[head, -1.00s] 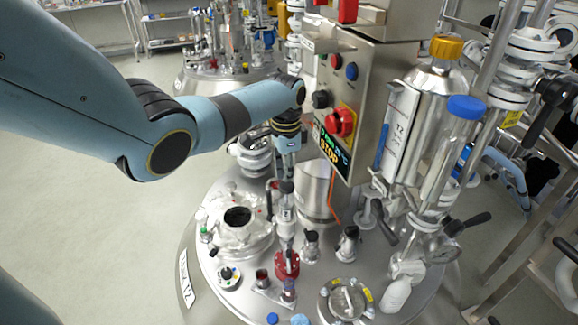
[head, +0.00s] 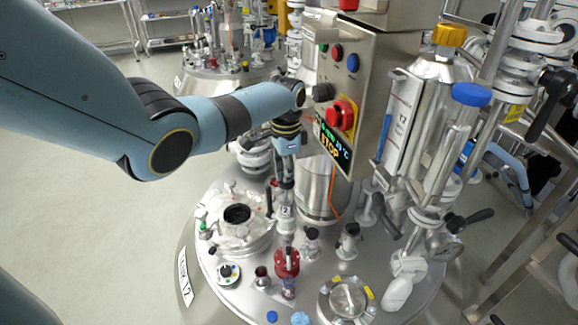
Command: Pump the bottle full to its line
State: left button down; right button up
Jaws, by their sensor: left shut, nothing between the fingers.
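My left gripper (head: 285,178) points straight down over the steel vessel lid, in front of the control panel. It is shut and empty. Beneath it is a slim upright metal fitting with a small numbered tag (head: 285,212); whether the fingers touch it I cannot tell. Lower down stands a red fitting (head: 287,262) on the lid, with a small clear part below it. I cannot make out a fill line or liquid level. My right gripper is out of view.
The steel lid (head: 225,300) carries an open port (head: 237,215), several small valves and a round sight glass (head: 347,298). The control panel (head: 350,95) with a red stop knob (head: 341,114) stands close to my left gripper. Pipes and valves crowd the right. Floor is clear at left.

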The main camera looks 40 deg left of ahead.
aim_at(286, 185)
pick_arm(q)
jog(key=shift+f+b, duration=1.6)
jog(key=shift+f, duration=0.55)
jog(key=shift+r, duration=0.2)
notch_tip(286, 185, up, 6)
jog(key=p, duration=0.6)
jog(key=shift+p, duration=0.3)
jog(key=shift+r, duration=0.1)
notch_tip(286, 185, up, 6)
jog(key=p, duration=0.6)
